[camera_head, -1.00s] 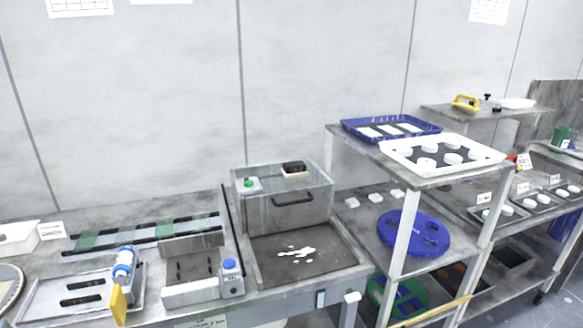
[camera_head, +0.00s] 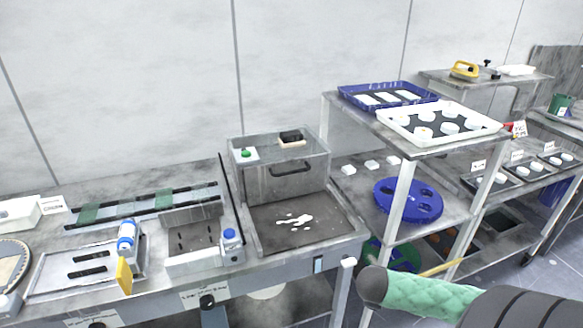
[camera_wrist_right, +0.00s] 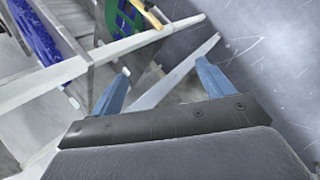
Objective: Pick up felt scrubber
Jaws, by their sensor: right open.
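A small block with a black top and a pale base (camera_head: 291,138), which looks like the felt scrubber, lies on top of the clear-lidded metal box (camera_head: 255,187) at the middle of the head view. My right arm, with a green sleeve, comes in at the lower right of the head view, well away from the block. My right gripper (camera_wrist_right: 160,88) shows in the right wrist view with its two blue fingers apart and nothing between them. The block is not in the right wrist view. My left gripper is not in view.
A green-buttoned piece (camera_head: 245,154) sits left of the block on the lid. A shelf with a blue tray (camera_head: 345,93) and a white tray (camera_head: 440,139) stands right of the box. Shelf posts and rails are near my right gripper.

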